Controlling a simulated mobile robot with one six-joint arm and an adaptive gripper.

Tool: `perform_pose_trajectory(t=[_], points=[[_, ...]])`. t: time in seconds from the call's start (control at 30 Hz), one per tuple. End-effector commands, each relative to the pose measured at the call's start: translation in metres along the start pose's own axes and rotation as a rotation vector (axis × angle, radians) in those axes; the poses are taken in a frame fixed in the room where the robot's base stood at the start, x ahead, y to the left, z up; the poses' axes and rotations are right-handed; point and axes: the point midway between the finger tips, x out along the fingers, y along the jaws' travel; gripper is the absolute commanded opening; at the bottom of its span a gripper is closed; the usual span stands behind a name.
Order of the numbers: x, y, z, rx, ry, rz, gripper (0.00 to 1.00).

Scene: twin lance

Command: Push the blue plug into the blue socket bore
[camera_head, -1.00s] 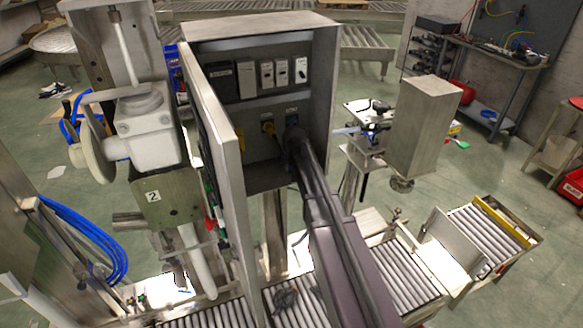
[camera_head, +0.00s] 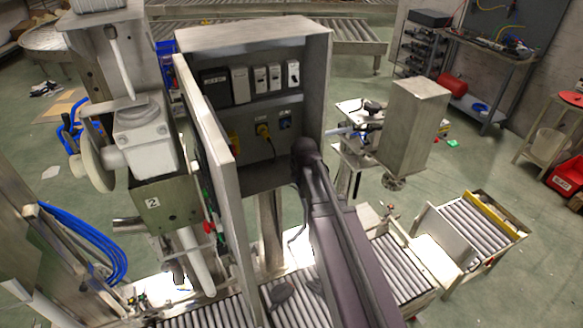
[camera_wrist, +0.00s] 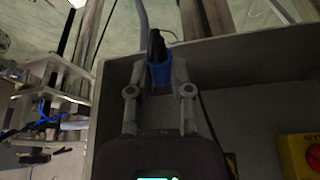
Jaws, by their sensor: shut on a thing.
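The blue socket (camera_head: 285,120) sits on the inner panel of the open grey cabinet, right of a yellow plug (camera_head: 264,131) seated in its own socket. My arm ends just below and right of the blue socket in the head view, and hides my gripper there. In the wrist view my gripper (camera_wrist: 158,88) is shut on the blue plug (camera_wrist: 158,73), which has a dark cable end. The plug is apart from the socket. The blue bore is not visible in the wrist view.
The cabinet's side wall (camera_head: 318,95) stands close to the right of my arm. Its open door (camera_head: 207,115) stands to the left. A row of switches (camera_head: 258,79) lies above the sockets. A yellow box with a red button (camera_wrist: 303,155) shows in the wrist view.

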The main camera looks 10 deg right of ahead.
Motion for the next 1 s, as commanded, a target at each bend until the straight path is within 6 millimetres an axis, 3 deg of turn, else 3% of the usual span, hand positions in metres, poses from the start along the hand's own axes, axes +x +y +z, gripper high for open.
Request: perform_pose_trajectory(t=[0.1, 0.3, 1.0], points=[[-0.012, 0.006, 0.022, 0.001, 0.0, 0.0, 0.0], [-0.019, 0.01, 0.036, 0.001, 0.0, 0.0, 0.0], [-0.022, 0.012, 0.041, 0.0, 0.0, 0.0, 0.0]])
